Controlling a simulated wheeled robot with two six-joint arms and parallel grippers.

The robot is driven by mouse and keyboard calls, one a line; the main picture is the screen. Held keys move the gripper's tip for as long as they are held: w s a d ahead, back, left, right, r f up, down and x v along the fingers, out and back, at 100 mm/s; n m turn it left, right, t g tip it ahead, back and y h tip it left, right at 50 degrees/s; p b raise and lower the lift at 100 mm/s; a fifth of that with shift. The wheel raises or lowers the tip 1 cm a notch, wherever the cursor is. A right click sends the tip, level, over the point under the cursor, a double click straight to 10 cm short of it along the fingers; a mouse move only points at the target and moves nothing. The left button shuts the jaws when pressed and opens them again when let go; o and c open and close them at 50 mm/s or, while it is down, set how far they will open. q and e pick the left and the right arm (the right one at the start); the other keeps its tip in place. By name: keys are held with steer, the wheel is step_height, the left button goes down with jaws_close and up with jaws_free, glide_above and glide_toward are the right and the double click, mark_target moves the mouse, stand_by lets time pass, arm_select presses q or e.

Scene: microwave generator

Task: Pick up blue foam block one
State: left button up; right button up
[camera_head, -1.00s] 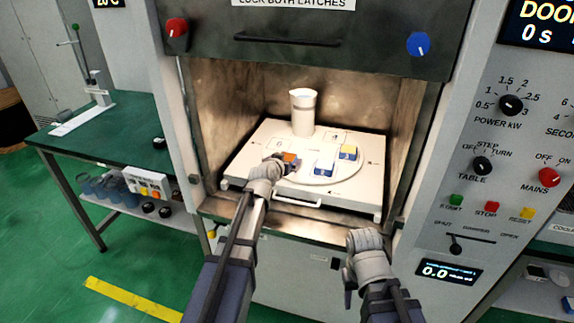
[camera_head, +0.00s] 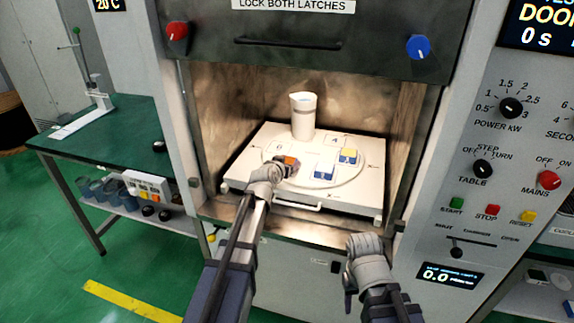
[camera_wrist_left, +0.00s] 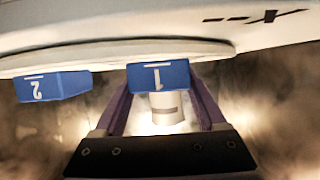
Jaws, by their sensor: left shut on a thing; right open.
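Blue foam block one (camera_wrist_left: 159,76), marked 1, sits between the fingers of my left gripper (camera_wrist_left: 160,98) in the left wrist view. My left gripper is shut on it. I cannot tell whether the held block touches the turntable. A second blue block marked 2 (camera_wrist_left: 54,87) is beside it in the wrist view. My right gripper (camera_head: 352,285) is open and empty, below the chamber's front edge.
A white cylindrical beaker (camera_head: 303,116) stands at the back of the chamber. The chamber's side walls (camera_head: 218,130) flank the workspace. The raised door (camera_head: 310,45) is above.

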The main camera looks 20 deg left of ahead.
arm_select(q)
steer(key=shift+r, duration=0.1)
step_height(320, 180, up, 11)
steer(key=p, duration=1.1)
steer(key=shift+r, duration=0.2)
